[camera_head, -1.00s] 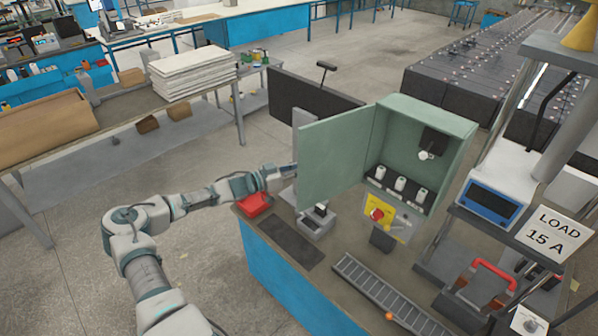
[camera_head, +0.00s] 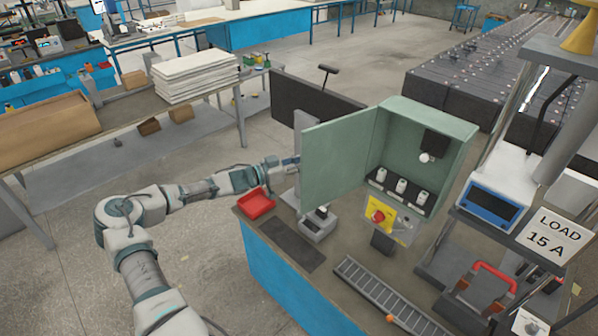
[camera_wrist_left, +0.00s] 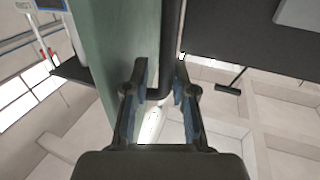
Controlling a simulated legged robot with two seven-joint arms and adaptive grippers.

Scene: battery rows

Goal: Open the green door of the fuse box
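The fuse box (camera_head: 448,150) stands on the bench with its green door (camera_head: 340,158) swung wide open to the left. White fuses (camera_head: 401,185) and a dark block show inside it. My left gripper (camera_head: 291,163) is at the door's free left edge, its fingertips partly hidden there. In the left wrist view, the door (camera_wrist_left: 125,35) fills the upper left. The left gripper's fingers (camera_wrist_left: 160,85) are apart, with a dark bar (camera_wrist_left: 173,45) reaching down between them; contact cannot be told. My right gripper is not in view.
A red tray (camera_head: 257,203) sits on the bench below my left forearm. A small grey device (camera_head: 318,224) stands under the door. A yellow panel with a red knob (camera_head: 379,216) is below the box. A dark screen (camera_head: 300,105) stands behind the door.

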